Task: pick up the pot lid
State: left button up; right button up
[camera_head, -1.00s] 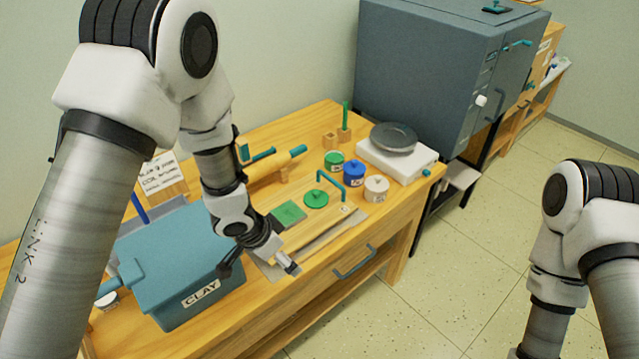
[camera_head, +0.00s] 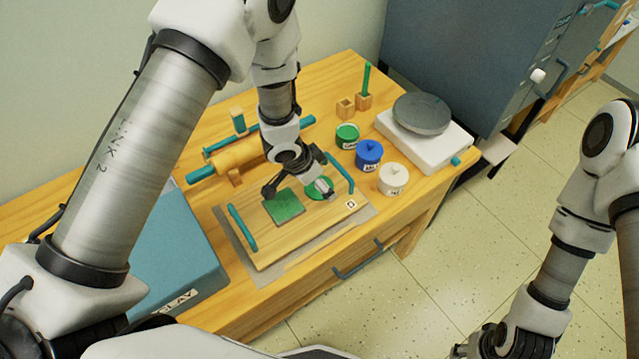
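The pot lid (camera_head: 314,194), round and green, lies on the wooden board near its right handle, partly hidden by my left gripper. My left gripper (camera_head: 298,190) is over the board with its fingers spread. One finger is by the lid and the other is near a green square (camera_head: 284,206). I cannot tell whether the finger touches the lid. A green pot (camera_head: 347,136) without a lid on it stands behind the board. My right gripper (camera_head: 478,346) is at the bottom right, away from the table, and partly cut off.
The wooden board (camera_head: 262,246) has teal handles at both ends. A blue pot (camera_head: 369,154) and a white pot (camera_head: 393,179), both lidded, stand right of it. A roller (camera_head: 240,153) lies behind, a scale (camera_head: 424,136) stands back right, and a clay bin (camera_head: 170,262) is left.

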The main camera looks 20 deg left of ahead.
pick_arm(q)
jog(key=shift+w+d+f, duration=0.1)
jog(key=shift+w+f, duration=0.35)
jog(key=shift+f, duration=0.2)
jog(key=shift+s+r, duration=0.2)
jog(key=shift+s, duration=0.05)
jog(key=c, duration=0.4)
jog(key=shift+s, duration=0.1)
jog(key=c, duration=0.7)
jog(key=shift+c, duration=0.2)
